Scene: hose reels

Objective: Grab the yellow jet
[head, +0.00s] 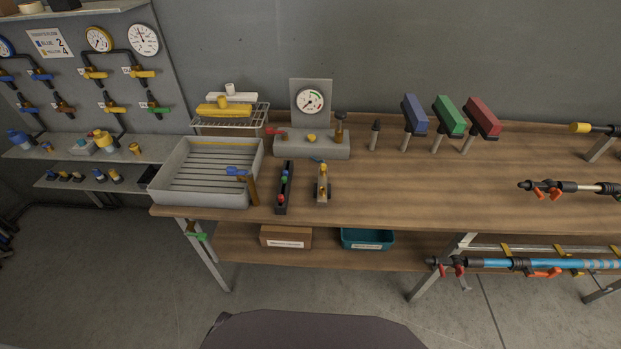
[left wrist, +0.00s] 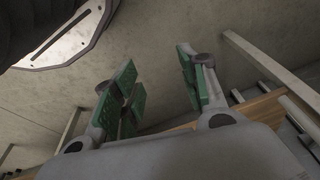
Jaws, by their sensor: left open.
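I cannot tell for certain which item is the yellow jet. On the bench, a narrow black rack (head: 284,187) holds small red, green and blue pieces. Beside it on the right, a small pale stand (head: 323,185) carries small yellow parts, too small to make out. A yellow knob (head: 311,137) sits on the grey base of the gauge stand. My left gripper (left wrist: 160,92) is open and empty in the left wrist view, its green pads apart, with a bare grey surface beyond. Neither gripper shows in the head view.
A grey slatted tray (head: 172,185) stands at the bench's left, with a wire rack (head: 250,122) behind it. Blue, green and red blocks (head: 482,118) stand on posts. Hose lances (head: 575,187) lie at right.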

